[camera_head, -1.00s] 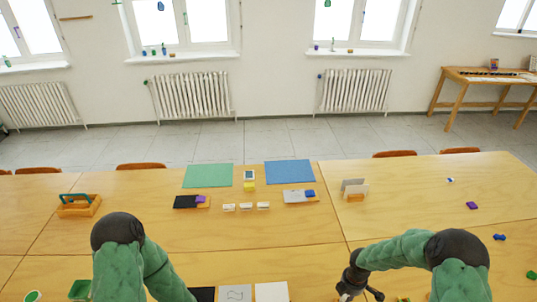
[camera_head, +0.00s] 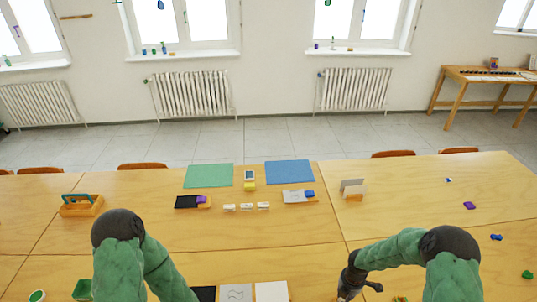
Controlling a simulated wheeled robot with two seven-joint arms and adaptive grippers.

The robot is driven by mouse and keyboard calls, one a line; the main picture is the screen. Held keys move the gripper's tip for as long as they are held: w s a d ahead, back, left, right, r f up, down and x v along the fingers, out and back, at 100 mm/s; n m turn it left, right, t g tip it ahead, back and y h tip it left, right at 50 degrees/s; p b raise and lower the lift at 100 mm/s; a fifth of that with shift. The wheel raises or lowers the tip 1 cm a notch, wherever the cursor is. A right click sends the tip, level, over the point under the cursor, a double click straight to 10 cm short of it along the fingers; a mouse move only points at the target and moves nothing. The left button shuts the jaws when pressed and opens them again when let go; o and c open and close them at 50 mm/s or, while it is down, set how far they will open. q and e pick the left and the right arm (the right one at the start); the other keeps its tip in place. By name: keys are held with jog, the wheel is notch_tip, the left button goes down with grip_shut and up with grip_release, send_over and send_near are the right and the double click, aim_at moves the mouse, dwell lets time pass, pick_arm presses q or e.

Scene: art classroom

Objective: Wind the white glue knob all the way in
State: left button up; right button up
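I cannot make out a white glue stick or its knob for certain. A small white and blue thing (camera_head: 449,180) lies at the back right of the table, too small to identify. My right gripper (camera_head: 347,294) is at the bottom edge, pointing down and partly cut off; whether it is open, and whether it holds anything, does not show. My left arm (camera_head: 130,255) comes in at the bottom left, and its gripper is below the picture.
The wooden table (camera_head: 300,240) carries a green mat (camera_head: 209,176), a blue mat (camera_head: 290,172), an orange caddy (camera_head: 82,207) and a card holder (camera_head: 354,190). White sheets (camera_head: 271,292) lie at the front. A purple block (camera_head: 469,205) lies right.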

pick_arm(q)
jog(key=shift+r+p, duration=0.55)
jog(key=shift+r, duration=0.1)
pick_arm(e)
jog(key=shift+n, duration=1)
jog(key=o, duration=1.6)
jog(key=shift+c, duration=0.2)
jog(key=shift+f+m+b, duration=0.1)
jog(key=shift+m+b, duration=0.45)
jog(key=shift+m, duration=0.05)
pick_arm(q)
jog(key=shift+f+b, duration=1.6)
jog(key=shift+f, duration=0.55)
pick_arm(e)
jog(key=shift+m, duration=2.3)
pick_arm(q)
jog(key=shift+f+b, duration=2)
pick_arm(e)
jog(key=shift+m, duration=2.8)
pick_arm(q)
jog(key=shift+f+b, duration=0.3)
pick_arm(e)
jog(key=shift+s+a, duration=0.15)
jog(key=shift+a, duration=1.05)
